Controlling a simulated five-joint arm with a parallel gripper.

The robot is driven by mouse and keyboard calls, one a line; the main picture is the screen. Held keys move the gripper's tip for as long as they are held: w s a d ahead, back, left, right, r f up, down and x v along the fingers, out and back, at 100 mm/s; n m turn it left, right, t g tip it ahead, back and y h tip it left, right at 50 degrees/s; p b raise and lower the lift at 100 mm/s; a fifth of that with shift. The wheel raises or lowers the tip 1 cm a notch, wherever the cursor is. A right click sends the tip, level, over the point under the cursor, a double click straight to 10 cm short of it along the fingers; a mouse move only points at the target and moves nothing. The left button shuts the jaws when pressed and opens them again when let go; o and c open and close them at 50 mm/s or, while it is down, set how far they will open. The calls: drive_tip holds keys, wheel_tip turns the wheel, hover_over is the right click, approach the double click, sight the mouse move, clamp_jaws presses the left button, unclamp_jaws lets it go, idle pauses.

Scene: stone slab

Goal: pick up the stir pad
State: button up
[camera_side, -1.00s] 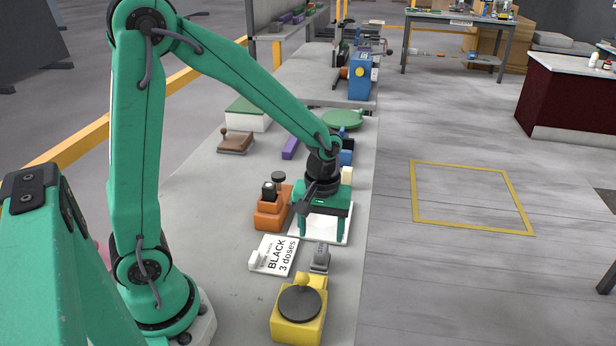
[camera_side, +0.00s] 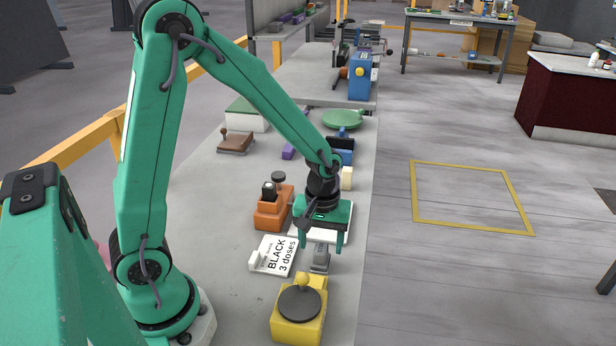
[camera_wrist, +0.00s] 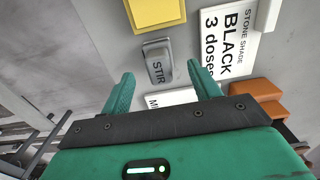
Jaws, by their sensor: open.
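The stir pad is a small grey block marked STIR (camera_wrist: 160,70); in the side view it is the grey piece (camera_side: 320,260) on the slab, between a white plate and a yellow device. My gripper (camera_side: 321,243) is open and empty, its fingers pointing down at the far end of the pad in the side view. In the wrist view the pad lies ahead of the gap between the two green fingers (camera_wrist: 164,76), with neither finger seen touching it. How high the fingertips are above the slab is hard to tell.
A white card reading BLACK 3 doses (camera_side: 276,255) lies left of the pad. A yellow device with a dark round top (camera_side: 299,318) stands in front. A white plate (camera_side: 297,231) is partly under my gripper, and an orange device (camera_side: 270,213) stands to the left.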

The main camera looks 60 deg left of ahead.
sight(321, 248)
drive_tip(key=shift+f, duration=2.2)
drive_tip(key=c, duration=1.1)
drive_tip(key=shift+r, duration=0.15)
drive_tip(key=shift+r, duration=4.9)
